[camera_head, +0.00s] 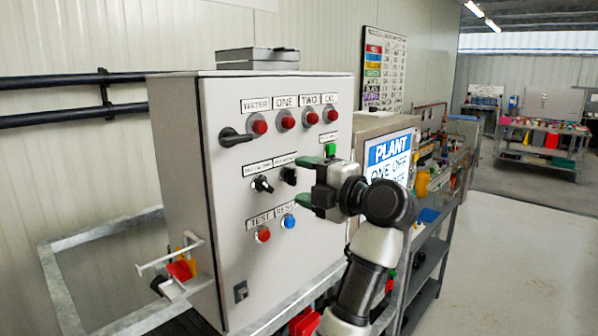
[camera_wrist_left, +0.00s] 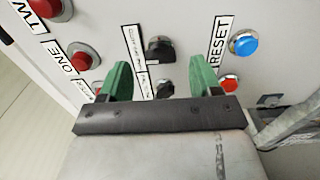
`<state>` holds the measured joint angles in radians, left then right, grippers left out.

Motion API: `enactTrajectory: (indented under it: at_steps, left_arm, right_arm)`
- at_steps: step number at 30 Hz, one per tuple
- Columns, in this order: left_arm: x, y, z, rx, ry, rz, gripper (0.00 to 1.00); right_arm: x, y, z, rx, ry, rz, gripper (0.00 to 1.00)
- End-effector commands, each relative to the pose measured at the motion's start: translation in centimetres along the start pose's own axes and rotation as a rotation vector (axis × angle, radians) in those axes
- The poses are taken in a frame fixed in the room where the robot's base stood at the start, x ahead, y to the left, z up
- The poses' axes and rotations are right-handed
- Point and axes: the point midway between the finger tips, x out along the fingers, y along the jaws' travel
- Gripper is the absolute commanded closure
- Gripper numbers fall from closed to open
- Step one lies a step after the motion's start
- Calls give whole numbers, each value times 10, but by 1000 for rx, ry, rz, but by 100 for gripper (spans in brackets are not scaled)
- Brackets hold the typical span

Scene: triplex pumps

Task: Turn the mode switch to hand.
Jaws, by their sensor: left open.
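Two black rotary switches sit in the middle row of the grey control panel (camera_head: 228,208), the left one (camera_head: 262,184) and the right one (camera_head: 288,176). Their labels are too small to read, so I cannot tell which is the mode switch. My left gripper (camera_head: 304,180) is open, with green fingers, just right of the right switch. In the left wrist view the fingertips (camera_wrist_left: 160,62) lie to either side of the right switch (camera_wrist_left: 160,48), with nothing held. The left switch (camera_wrist_left: 166,89) shows nearer the palm. Contact cannot be told. My right gripper is not in view.
Red lamps (camera_head: 285,120) line the panel's top, with a black handle (camera_head: 236,137) below left. A red TEST button (camera_head: 263,234) and blue RESET button (camera_head: 288,221) sit under the switches. A green lamp or button (camera_head: 330,150) is close above my gripper. A PLANT sign (camera_head: 388,158) stands right.

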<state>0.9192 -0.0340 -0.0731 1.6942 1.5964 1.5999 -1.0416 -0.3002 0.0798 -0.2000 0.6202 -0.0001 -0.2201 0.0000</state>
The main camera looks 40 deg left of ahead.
Motion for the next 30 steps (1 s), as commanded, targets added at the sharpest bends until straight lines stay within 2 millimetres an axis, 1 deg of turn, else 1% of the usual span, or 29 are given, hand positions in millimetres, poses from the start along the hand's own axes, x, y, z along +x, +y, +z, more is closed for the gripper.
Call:
enactTrajectory:
  at_steps: [1,6,15,23,24,25,30]
  left_arm:
    - [8,2,0,1,4,2,36]
    - [20,0,0,1,2,1,36]
    - [21,-1,0,0,0,0,36]
    - [21,-1,0,0,0,0,76]
    - [21,-1,0,0,1,0,82]
    - [21,-1,0,0,1,0,86]
    - [21,-2,0,-8,1,-1,85]
  right_arm:
    - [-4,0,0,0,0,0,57]
    - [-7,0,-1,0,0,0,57]
    - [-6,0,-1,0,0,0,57]
    - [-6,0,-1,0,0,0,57]
    - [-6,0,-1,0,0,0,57]
    - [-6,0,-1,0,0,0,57]
    - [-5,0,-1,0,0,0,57]
